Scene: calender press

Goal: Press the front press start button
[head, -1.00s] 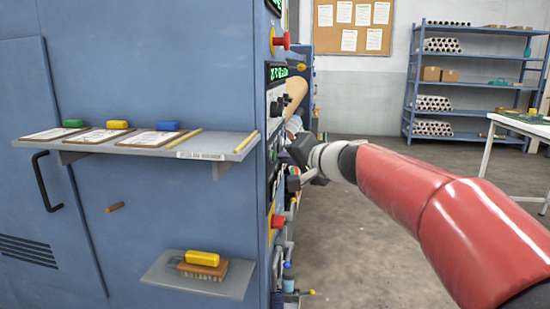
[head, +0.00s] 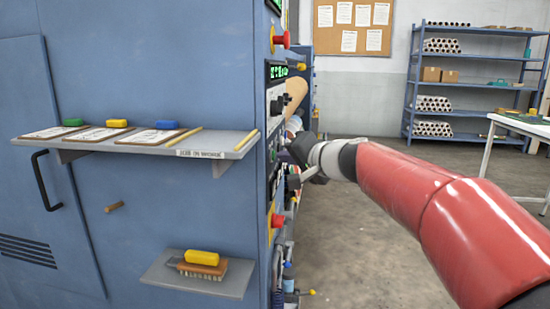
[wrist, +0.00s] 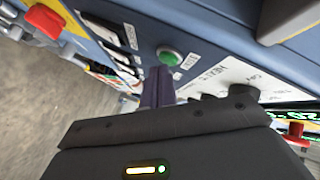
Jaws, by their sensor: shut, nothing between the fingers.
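A green round button (wrist: 169,55) sits on the blue press panel, with a small label beside it that I cannot read clearly. My gripper (wrist: 160,82) is shut and empty. In the wrist view its fingertips point at the panel just below the green button, close to it; I cannot tell whether they touch anything. In the head view my arm reaches to the press's front face, which is seen nearly edge-on, so the button and fingertips are hard to make out there.
A red knob on a yellow plate (wrist: 43,20) is on the panel at the left of the wrist view. Black knobs (wrist: 240,95) and another red knob (wrist: 296,131) are at the right. A grey shelf (head: 225,150) juts from the press side.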

